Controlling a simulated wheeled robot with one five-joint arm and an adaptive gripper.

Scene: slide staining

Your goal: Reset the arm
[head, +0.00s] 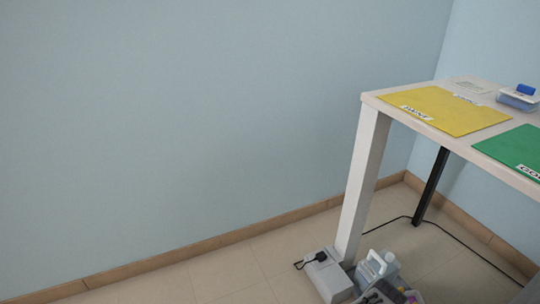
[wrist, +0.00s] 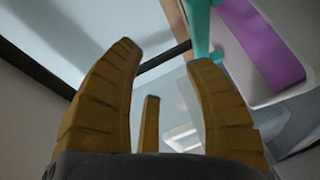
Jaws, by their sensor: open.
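My gripper (wrist: 165,55) shows in the wrist view with its yellow-brown ribbed fingers spread apart. It is open, and nothing is seen between the fingers. A teal bar (wrist: 199,28) and a purple strip on a pale panel (wrist: 262,42) show just beyond the right finger; I cannot tell what they belong to or how near they are. My arm and gripper are not in the head view.
In the head view a white table (head: 378,109) stands at the right, bearing a yellow mat (head: 445,108), a green mat (head: 515,148) and a blue-lidded box (head: 518,98). Bottles (head: 377,270) and a grey box (head: 328,276) sit below. The left floor is clear.

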